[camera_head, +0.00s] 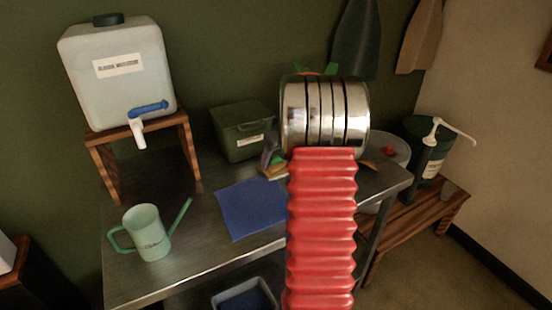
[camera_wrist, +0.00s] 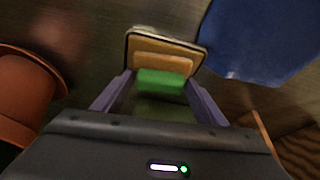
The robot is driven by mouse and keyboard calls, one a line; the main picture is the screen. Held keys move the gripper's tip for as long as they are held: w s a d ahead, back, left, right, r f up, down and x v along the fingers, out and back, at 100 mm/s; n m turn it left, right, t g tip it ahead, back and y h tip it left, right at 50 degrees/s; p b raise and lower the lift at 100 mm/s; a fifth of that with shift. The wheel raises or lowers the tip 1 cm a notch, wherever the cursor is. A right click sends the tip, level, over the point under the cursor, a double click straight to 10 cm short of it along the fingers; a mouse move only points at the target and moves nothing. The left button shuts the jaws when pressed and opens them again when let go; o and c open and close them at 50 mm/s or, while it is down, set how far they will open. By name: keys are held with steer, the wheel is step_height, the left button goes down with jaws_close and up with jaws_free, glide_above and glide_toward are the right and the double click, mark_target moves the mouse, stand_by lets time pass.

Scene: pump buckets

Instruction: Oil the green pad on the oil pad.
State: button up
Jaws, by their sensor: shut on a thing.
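My gripper (camera_wrist: 158,92) has its two purple fingers closed on the green pad (camera_wrist: 160,80), a small bright green block, in the wrist view. Just beyond it lies the oil pad (camera_wrist: 187,51), a tan slab with a dark rim. A lighter tan strip shows between the green and the slab. I cannot tell whether the green pad touches the slab. In the head view, a purple finger of my gripper (camera_head: 269,150) shows left of my arm, close to the tan oil pad (camera_head: 274,174) on the metal table. My arm hides the rest there.
A blue cloth (camera_head: 250,208) lies left of my arm. A mint watering can (camera_head: 148,236) stands front left, near a white tank (camera_head: 118,75) on a wooden stand. A green box (camera_head: 243,133) stands behind. An orange pot (camera_wrist: 22,95) is close at left in the wrist view.

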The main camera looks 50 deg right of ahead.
mark_target(278, 157)
steer(key=shift+r, duration=3.5)
steer(key=shift+s, duration=0.2)
